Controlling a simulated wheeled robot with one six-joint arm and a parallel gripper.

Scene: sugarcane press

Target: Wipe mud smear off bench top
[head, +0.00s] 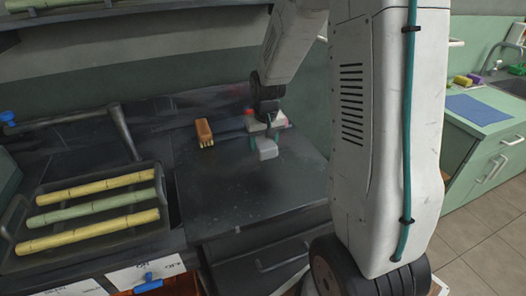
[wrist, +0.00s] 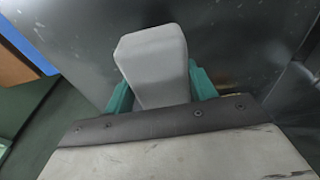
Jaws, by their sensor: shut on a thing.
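My gripper (head: 264,141) is over the back right part of the dark bench top (head: 235,190). Its teal fingers are shut on a pale grey block (head: 267,150). In the wrist view the block (wrist: 155,62) sits between the two fingers and points away from the wrist. The block is low over the bench top; I cannot tell whether it touches. A faint brownish patch (wrist: 226,86) shows beside the right finger in the wrist view; I cannot tell if it is the mud smear. No clear smear shows in the head view.
An orange-brown brush-like thing (head: 204,132) stands on the bench left of my gripper. A tray (head: 88,243) with yellow and green canes is at the left. A red thing (head: 280,120) is partly hidden behind my gripper. The front of the bench top is clear.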

